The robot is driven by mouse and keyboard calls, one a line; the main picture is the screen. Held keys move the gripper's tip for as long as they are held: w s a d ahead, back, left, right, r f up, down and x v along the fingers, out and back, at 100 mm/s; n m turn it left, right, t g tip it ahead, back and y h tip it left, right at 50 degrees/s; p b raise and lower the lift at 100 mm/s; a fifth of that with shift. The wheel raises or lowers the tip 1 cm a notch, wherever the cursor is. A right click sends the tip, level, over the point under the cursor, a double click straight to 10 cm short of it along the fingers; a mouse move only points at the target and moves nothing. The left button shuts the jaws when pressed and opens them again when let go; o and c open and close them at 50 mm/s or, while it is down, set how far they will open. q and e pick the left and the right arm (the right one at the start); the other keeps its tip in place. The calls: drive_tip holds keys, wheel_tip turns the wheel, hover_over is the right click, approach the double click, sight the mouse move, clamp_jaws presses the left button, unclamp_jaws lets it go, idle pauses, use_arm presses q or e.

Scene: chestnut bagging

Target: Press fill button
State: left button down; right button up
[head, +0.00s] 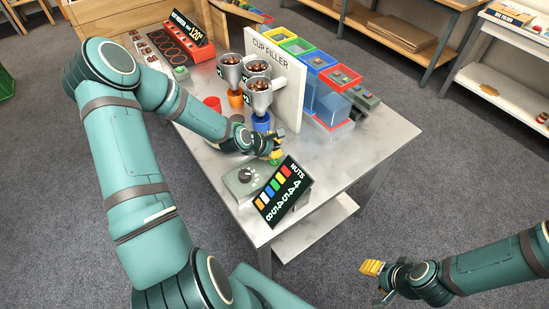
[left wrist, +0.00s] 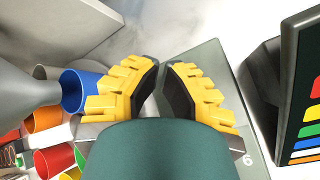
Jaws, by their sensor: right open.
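My left gripper (head: 275,155) is low over the table beside the grey dial box (head: 240,183), pointing down. In the left wrist view its yellow fingers (left wrist: 163,68) come together at the tips with nothing seen between them; part of the dial box (left wrist: 205,62) lies beneath and beside them. No fill button can be made out at the fingertips; the fingers and wrist cover that spot. A green button (head: 181,70) shows on a small box near the far left of the table. My right gripper (head: 372,268) is open and empty, off the table at lower right.
The cup filler panel (head: 289,78) and metal funnels (head: 258,93) of chestnuts stand behind my left gripper, with a blue cup (head: 261,122) under one. The nuts display (head: 284,190) stands just in front. The table's right part (head: 365,150) is clear.

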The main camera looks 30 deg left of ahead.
use_arm(q)
drive_tip(key=shift+r+p, duration=1.4)
drive_tip(key=shift+r, duration=0.65)
drive_tip(key=shift+f, duration=0.1)
